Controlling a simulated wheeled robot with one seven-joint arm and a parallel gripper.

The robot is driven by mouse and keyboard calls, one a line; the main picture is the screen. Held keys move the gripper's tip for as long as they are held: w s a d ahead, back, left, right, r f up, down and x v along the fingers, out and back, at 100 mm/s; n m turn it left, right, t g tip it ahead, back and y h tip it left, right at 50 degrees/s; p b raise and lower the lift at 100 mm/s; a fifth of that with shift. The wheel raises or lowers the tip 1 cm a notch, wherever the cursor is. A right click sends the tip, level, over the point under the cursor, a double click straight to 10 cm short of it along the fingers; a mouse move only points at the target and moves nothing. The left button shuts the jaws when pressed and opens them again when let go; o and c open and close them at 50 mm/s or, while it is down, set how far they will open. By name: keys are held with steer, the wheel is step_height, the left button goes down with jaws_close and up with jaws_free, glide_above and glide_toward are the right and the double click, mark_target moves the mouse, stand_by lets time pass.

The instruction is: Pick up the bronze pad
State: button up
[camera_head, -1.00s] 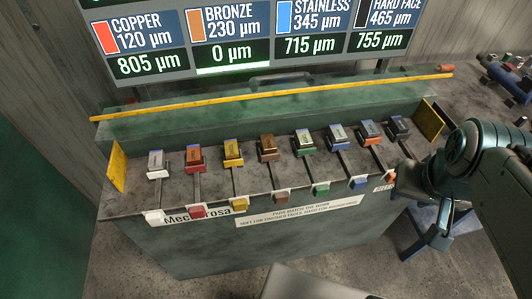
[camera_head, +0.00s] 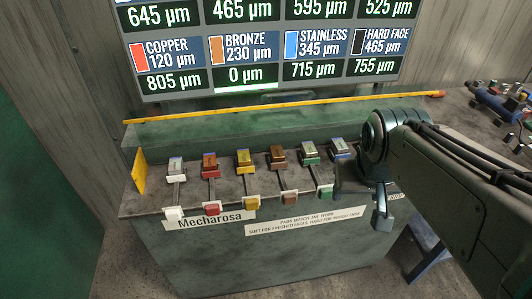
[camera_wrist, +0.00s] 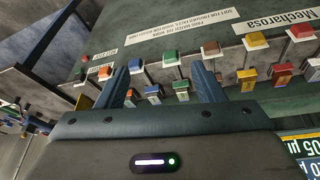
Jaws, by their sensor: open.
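The pad with a brown block (camera_head: 278,157), matching the bronze swatch most closely, sits fourth from the left in the row of coloured pads. Its brown tab (camera_head: 290,198) hangs at the front edge. In the wrist view the brown tab (camera_wrist: 211,48) shows beyond my right finger, and that finger partly hides the pad. My gripper (camera_wrist: 160,80) is open with nothing between its fingers. In the wrist view the green pad (camera_wrist: 181,88) and blue pad (camera_wrist: 152,92) show in the gap between the fingers.
White (camera_head: 176,165), red (camera_head: 209,162) and yellow (camera_head: 243,160) pads stand left of the brown one. A green pad (camera_head: 310,154) is beside it on the right. My arm covers the right end of the bench. A yellow bar (camera_head: 280,106) and display (camera_head: 265,60) are behind.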

steer(key=w+a+f+n+b, duration=0.1)
steer(key=w+a+b, duration=0.15)
steer(key=w, duration=0.35)
steer(key=w+a+f+b, duration=0.2)
steer(key=w+a, duration=0.1)
steer(key=w, duration=0.3)
steer(key=n+t+y+b, duration=0.2)
steer(key=b, duration=0.2)
glide_toward(277, 152)
steer(key=x, duration=0.4)
steer(key=shift+w+p, duration=0.3)
steer(key=shift+s+x, duration=0.15)
steer(key=shift+x, duration=1.2)
steer(key=shift+s+x, duration=0.15)
steer(key=shift+x, duration=1.2)
steer(key=shift+f, duration=0.15)
jaws_close()
